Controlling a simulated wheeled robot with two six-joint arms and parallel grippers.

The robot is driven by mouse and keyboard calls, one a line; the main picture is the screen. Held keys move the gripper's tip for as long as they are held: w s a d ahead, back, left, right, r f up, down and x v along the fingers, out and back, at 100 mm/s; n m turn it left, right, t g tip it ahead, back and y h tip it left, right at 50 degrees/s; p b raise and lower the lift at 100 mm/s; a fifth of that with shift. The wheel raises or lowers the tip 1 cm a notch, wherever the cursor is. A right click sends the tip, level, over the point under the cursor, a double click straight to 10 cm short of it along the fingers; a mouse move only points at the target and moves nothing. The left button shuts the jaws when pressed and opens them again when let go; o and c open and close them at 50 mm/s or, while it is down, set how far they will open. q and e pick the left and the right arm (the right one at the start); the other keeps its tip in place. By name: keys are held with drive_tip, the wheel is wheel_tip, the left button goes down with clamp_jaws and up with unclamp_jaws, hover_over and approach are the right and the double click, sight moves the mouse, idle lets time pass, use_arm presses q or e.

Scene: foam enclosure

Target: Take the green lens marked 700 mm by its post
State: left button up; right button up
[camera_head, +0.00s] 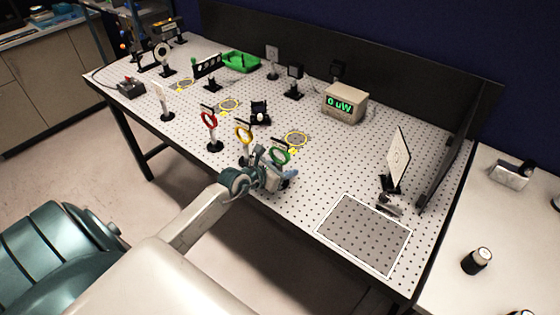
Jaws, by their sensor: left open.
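The green lens (280,156) is a green ring standing at the front edge of the perforated table, right of the yellow-ringed lens (243,134) and the red-ringed lens (210,119). Its marking is too small to read. My left gripper (284,178) is open, low in front of the green lens, just under its ring. The gripper hides the lens's post and base, so I cannot tell whether the fingers are around the post or touching it. My right gripper is not in view.
A yellow circle (296,139) is marked behind the green lens. A power meter (344,103) reading 0 uW stands farther back. A white screen (398,158) stands to the right, near a grey square plate (364,235). The table between the green lens and screen is clear.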

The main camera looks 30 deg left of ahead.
use_arm(q)
drive_tip(key=shift+s, duration=0.1)
drive_tip(key=shift+c, duration=0.9)
clamp_jaws()
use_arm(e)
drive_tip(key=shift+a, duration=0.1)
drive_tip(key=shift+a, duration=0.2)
use_arm(q)
drive_tip(key=shift+r, duration=0.15)
